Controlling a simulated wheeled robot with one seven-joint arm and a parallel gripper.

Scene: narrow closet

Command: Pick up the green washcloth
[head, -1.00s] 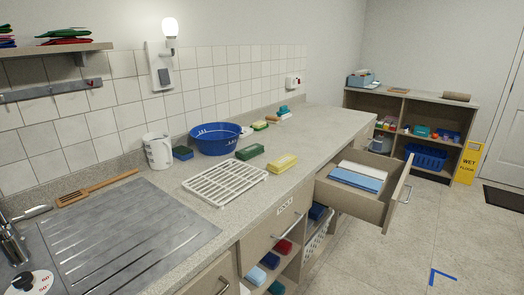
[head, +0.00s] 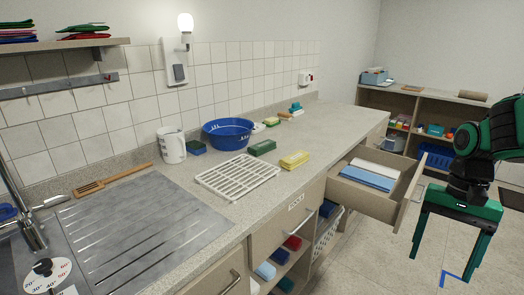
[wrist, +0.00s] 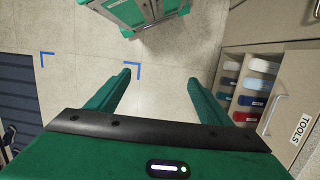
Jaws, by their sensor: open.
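Several folded cloths lie on the wall shelf at the upper left of the head view. A green cloth (head: 85,28) lies on a red one, and another green cloth (head: 17,22) tops the stack at the left edge. A green-teal folded item (head: 284,284) shows partly in the open cubby under the counter. I cannot tell which of these is the washcloth. My gripper (head: 446,258) is open and empty, pointing down right of the open drawer. In the wrist view, my gripper (wrist: 160,85) has only floor between its fingers.
The drawer (head: 372,201) stands open with blue and white folded cloths inside. The cubby also holds blue and red folded items (head: 292,243). A white rack (head: 237,178), blue basin (head: 227,133), and green and yellow blocks stand on the counter.

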